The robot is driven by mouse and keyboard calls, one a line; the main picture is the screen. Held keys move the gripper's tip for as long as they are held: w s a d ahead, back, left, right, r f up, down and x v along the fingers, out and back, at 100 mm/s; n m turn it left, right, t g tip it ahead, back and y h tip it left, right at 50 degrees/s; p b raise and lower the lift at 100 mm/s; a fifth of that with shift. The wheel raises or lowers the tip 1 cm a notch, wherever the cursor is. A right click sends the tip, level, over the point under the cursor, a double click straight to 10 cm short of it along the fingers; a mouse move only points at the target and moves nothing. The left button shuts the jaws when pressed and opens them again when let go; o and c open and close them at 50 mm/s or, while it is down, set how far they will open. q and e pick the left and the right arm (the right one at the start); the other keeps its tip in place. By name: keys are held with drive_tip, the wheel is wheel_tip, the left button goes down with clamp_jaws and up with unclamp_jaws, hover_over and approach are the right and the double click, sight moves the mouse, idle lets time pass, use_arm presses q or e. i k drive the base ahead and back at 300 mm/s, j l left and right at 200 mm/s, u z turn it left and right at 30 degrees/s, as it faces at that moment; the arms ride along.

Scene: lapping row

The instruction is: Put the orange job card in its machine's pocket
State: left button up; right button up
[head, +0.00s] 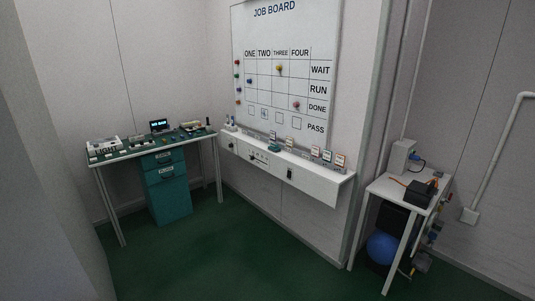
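A row of small upright cards stands along the white shelf (318,186) under the job board. The card at the right end (340,160) looks orange, but it is too small to be sure that it is the orange job card. I cannot make out a machine with a card pocket in this view. Neither of my grippers shows in the head view.
A job board (284,62) with coloured magnets hangs above the shelf. A bench (137,151) with teal drawers (168,190) stands at left. At right, a white table (388,189) holds a black device (418,193), with a blue ball (382,248) below. The green floor (222,252) is clear in the middle.

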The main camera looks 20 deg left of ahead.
sight(322, 179)
drive_tip(key=i+j+z, duration=0.25)
drive_tip(key=i+j, duration=0.5)
drive_tip(key=j, duration=0.15)
